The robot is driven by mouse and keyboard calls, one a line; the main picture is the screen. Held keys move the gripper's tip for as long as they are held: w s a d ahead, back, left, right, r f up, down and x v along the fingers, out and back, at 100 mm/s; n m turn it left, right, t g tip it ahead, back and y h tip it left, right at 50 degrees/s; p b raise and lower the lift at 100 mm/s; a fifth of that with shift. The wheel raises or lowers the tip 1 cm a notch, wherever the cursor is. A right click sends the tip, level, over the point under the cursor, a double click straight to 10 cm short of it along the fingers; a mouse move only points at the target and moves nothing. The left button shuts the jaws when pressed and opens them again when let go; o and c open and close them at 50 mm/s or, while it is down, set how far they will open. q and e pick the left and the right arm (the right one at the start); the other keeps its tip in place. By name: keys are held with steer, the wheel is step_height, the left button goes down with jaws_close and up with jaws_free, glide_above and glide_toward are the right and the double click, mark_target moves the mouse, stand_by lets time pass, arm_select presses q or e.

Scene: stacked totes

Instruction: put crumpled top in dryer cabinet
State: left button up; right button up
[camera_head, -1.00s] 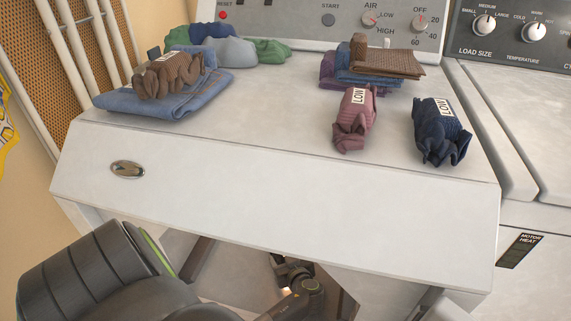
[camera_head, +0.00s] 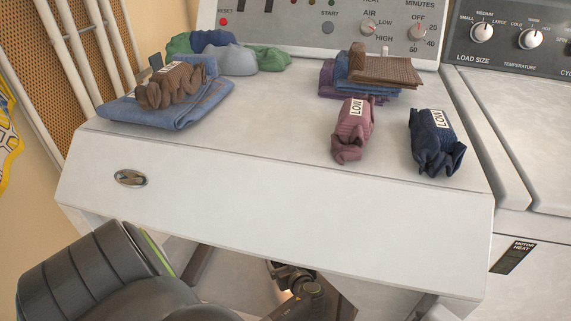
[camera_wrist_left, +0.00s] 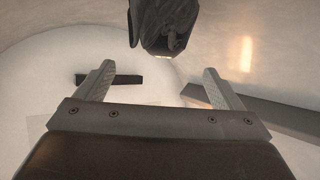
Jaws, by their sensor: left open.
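My left gripper (camera_wrist_left: 158,70) is open in the left wrist view, with its two fingers apart and nothing between them. It is inside a pale, rounded, lit space that looks like the cabinet's drum (camera_wrist_left: 60,50). A dark grey, folded-looking thing (camera_wrist_left: 165,25) shows beyond the fingertips at the top edge, apart from them. I cannot tell whether it is the crumpled top. In the head view my left arm (camera_head: 95,275) reaches under the white cabinet's top (camera_head: 280,205), which hides part of it.
On the cabinet top lie a brown crumpled garment (camera_head: 168,88) on folded blue cloth (camera_head: 185,112), a green, blue and grey pile (camera_head: 235,55), a folded stack (camera_head: 365,75), a mauve bundle (camera_head: 350,135) and a navy bundle (camera_head: 436,140). The front strip is clear. Dark bars (camera_wrist_left: 275,110) cross the wrist view.

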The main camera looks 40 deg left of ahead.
arm_select(q)
steer(key=v, duration=0.6)
steer(key=shift+s+d, duration=0.15)
steer(key=shift+d, duration=0.1)
stand_by(0.7)
